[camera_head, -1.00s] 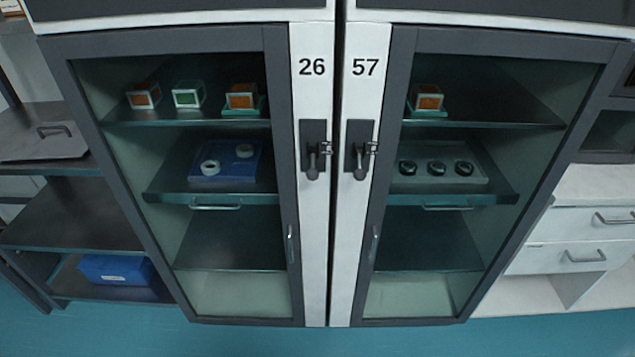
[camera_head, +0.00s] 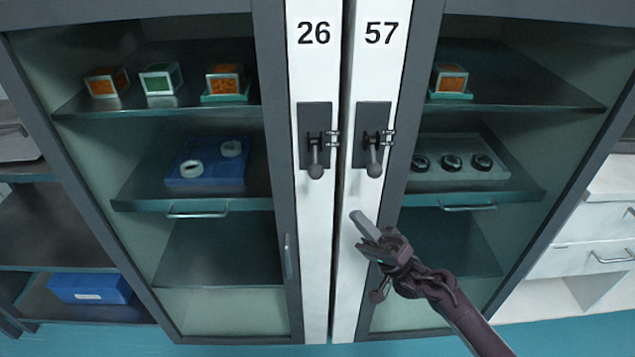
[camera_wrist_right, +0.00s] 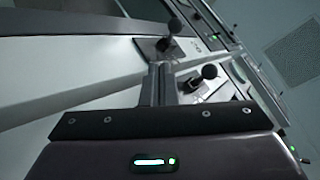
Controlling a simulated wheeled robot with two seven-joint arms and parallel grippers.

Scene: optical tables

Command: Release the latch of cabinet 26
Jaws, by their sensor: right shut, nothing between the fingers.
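Cabinet 26 (camera_head: 270,85) is on the left, its glass door closed. Its latch (camera_head: 317,140) is a dark plate on the white strip below the number 26, with a ball-ended handle hanging down. My right gripper (camera_head: 357,217) is shut and empty, in front of the white strip of cabinet 57, below and right of the latch of 26. In the right wrist view the shut fingers (camera_wrist_right: 160,85) point towards two latch handles. The farther one appears to be the latch of 26 (camera_wrist_right: 174,26). My left gripper is not in view.
Cabinet 57 (camera_head: 415,85) stands directly right, with a similar latch (camera_head: 373,140) just above my right gripper. Vertical door handles (camera_head: 288,256) sit lower down. Shelves inside hold small boxes and trays. White drawers (camera_head: 590,240) stand at the right.

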